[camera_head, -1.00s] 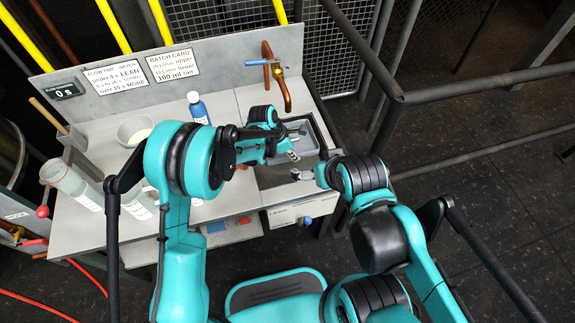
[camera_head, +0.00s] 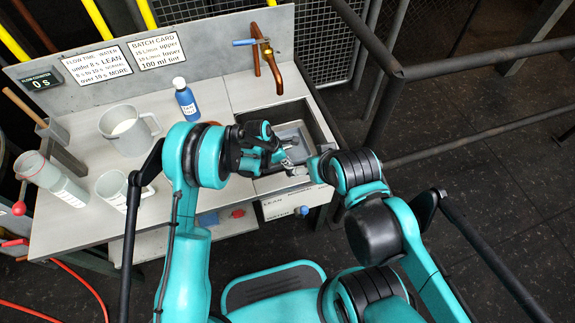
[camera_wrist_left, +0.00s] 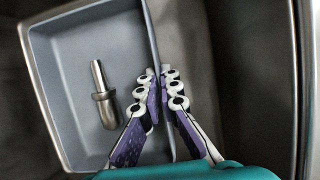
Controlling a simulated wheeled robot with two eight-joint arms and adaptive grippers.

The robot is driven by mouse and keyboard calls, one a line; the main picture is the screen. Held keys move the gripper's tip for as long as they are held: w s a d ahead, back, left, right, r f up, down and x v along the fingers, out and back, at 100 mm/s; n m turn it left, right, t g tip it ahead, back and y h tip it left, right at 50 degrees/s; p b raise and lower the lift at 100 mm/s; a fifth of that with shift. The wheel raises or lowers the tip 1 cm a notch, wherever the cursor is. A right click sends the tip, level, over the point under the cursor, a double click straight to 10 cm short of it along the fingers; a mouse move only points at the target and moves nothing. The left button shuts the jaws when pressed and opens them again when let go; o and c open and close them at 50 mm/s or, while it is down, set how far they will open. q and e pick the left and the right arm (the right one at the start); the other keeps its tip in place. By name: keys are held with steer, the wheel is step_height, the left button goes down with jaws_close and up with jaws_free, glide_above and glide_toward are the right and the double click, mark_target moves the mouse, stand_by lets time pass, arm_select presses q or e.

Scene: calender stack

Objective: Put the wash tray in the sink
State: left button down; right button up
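The wash tray (camera_wrist_left: 97,58) is a grey-blue rectangular pan with a pale rim. In the head view the wash tray (camera_head: 289,129) lies within the dark sink (camera_head: 318,118), partly hidden by my left gripper. I cannot tell whether it rests on the sink floor. A metal stem-shaped piece (camera_wrist_left: 104,97) is inside the tray. In the wrist view my left gripper (camera_wrist_left: 160,74) has its purple fingers close together on both sides of the tray's right wall. In the head view my left gripper (camera_head: 281,148) is over the tray's front left. My right gripper (camera_head: 299,171), small and partly hidden, is at the sink's front edge.
A copper tap (camera_head: 268,66) with a blue lever stands behind the sink. A blue bottle (camera_head: 186,102), a grey jug (camera_head: 128,130), a beaker (camera_head: 113,188) and a tall container (camera_head: 58,180) stand on the counter to the left. A metal railing (camera_head: 480,65) is to the right.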

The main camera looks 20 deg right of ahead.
arm_select(q)
steer(key=shift+f, duration=0.5)
steer(key=shift+r, duration=0.15)
steer(key=c, duration=1.7)
jaws_free()
